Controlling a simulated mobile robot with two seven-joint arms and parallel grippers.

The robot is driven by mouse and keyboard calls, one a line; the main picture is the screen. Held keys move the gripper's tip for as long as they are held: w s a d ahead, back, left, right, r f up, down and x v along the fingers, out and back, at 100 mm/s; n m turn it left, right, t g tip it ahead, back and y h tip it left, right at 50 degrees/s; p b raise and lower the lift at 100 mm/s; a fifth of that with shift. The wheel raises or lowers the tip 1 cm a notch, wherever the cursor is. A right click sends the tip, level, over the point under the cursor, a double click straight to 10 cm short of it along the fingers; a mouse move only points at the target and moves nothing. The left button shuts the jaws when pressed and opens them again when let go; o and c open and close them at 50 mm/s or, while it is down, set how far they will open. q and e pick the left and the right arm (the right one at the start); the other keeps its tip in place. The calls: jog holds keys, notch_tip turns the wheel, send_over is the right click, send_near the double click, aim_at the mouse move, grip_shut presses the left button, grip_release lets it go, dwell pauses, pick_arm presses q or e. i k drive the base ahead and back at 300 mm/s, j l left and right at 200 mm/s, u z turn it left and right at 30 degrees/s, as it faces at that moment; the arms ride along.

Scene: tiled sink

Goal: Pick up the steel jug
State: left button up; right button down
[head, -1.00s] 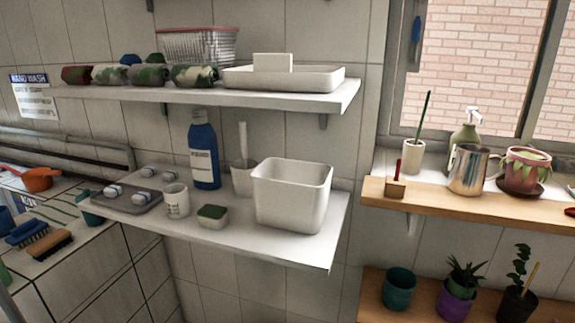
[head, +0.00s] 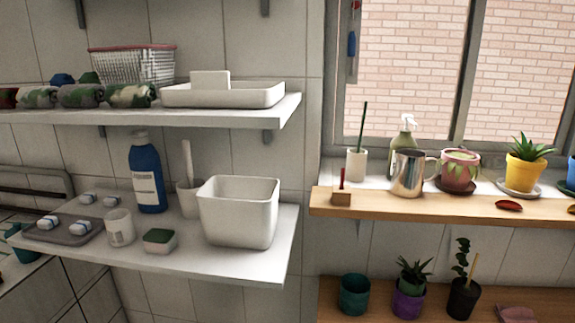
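The steel jug (head: 406,174) is a shiny metal jug standing upright on the wooden window ledge (head: 460,209) at the right of the head view. Its handle shows on its right side, beside a pink plant pot (head: 460,169). A green pump bottle (head: 404,139) stands behind it and is partly hidden by it. Neither of my grippers shows in the head view.
A white cup with a green stick (head: 356,163) and a small wooden block with a red handle (head: 341,196) stand left of the jug. A red dish (head: 508,206) lies to the right. White shelves (head: 190,262) jut out at the left. Potted plants (head: 408,300) stand below the ledge.

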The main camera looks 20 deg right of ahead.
aim_at(407, 181)
jog(key=z, duration=2.25)
